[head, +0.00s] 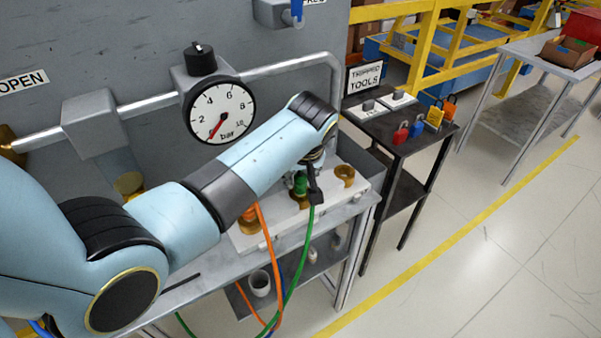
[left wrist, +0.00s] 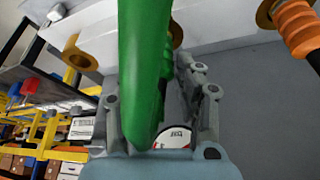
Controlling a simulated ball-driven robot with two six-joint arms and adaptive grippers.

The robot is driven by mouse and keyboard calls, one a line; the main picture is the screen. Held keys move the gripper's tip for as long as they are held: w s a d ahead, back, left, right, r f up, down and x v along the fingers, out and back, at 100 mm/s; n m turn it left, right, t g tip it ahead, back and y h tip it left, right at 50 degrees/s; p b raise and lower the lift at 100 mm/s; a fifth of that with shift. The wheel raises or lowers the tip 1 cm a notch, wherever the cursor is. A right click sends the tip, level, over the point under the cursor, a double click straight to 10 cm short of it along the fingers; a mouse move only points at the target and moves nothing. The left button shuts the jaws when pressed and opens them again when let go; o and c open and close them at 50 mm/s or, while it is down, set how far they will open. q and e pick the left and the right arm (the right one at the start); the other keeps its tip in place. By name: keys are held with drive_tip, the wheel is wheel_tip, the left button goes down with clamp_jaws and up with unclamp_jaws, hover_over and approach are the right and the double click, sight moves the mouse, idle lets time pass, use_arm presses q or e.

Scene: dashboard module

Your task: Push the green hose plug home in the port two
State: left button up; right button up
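The green hose plug (head: 301,183) stands at the middle brass port (head: 299,198) of the pale port block, in the head view. I cannot tell how deep it sits. My left gripper (head: 314,182) reaches down over it from the left, and its fingers partly hide the plug. In the left wrist view the green plug (left wrist: 145,65) fills the space between the fingers of the left gripper (left wrist: 155,100), which look closed on it. Part of the middle port's brass rim (left wrist: 177,35) shows behind the plug. My right gripper is in neither view.
An orange plug (head: 249,213) stands in the port to the left; the brass port (head: 344,174) to the right is empty. Orange and green hoses (head: 293,275) hang in front of the bench. A pressure gauge (head: 219,112) is behind the arm. A dark side table (head: 385,125) holds padlocks.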

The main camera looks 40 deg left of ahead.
use_arm(q)
drive_tip(key=o, duration=0.3)
drive_tip(key=v, duration=1.2)
drive_tip(key=shift+a, duration=0.1)
